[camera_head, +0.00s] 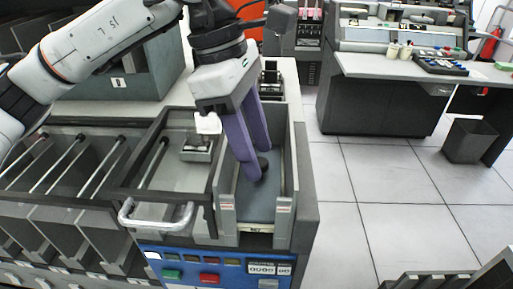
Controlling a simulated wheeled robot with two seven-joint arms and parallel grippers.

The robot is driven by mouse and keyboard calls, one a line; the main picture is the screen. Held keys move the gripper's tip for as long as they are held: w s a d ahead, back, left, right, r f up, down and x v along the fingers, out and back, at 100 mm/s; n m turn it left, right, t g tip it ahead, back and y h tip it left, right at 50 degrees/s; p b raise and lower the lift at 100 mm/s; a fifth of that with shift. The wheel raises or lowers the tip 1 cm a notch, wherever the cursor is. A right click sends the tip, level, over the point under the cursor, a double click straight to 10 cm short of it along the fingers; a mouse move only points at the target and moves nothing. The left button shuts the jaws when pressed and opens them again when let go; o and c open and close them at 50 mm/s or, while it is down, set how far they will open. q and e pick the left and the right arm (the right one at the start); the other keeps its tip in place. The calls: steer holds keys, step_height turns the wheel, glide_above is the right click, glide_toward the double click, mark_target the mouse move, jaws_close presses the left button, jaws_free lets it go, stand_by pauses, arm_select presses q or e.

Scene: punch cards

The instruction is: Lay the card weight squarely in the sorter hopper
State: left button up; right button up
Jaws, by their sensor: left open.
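The sorter hopper (284,217) is the open grey bay at the middle, above the blue control panel. The card weight (259,207) appears as a flat blue-grey plate low inside it, with a dark round knob showing by the fingertips. It looks roughly in line with the side walls; its far part is hidden by the fingers. My left gripper (257,168) reaches down into the hopper from above, its two purple fingers open at the knob. Whether they touch it I cannot tell. My right gripper is out of view.
Hopper walls stand close on both sides of the fingers. A framed bay with a metal handle (155,222) and small metal block (198,149) lies left, beside slanted card pockets (60,225). A desk console (400,65) and bin (469,141) stand right, across clear floor.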

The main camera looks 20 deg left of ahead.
mark_target(241, 173)
arm_select(q)
steer(key=v, duration=0.9)
steer(key=shift+r, duration=0.35)
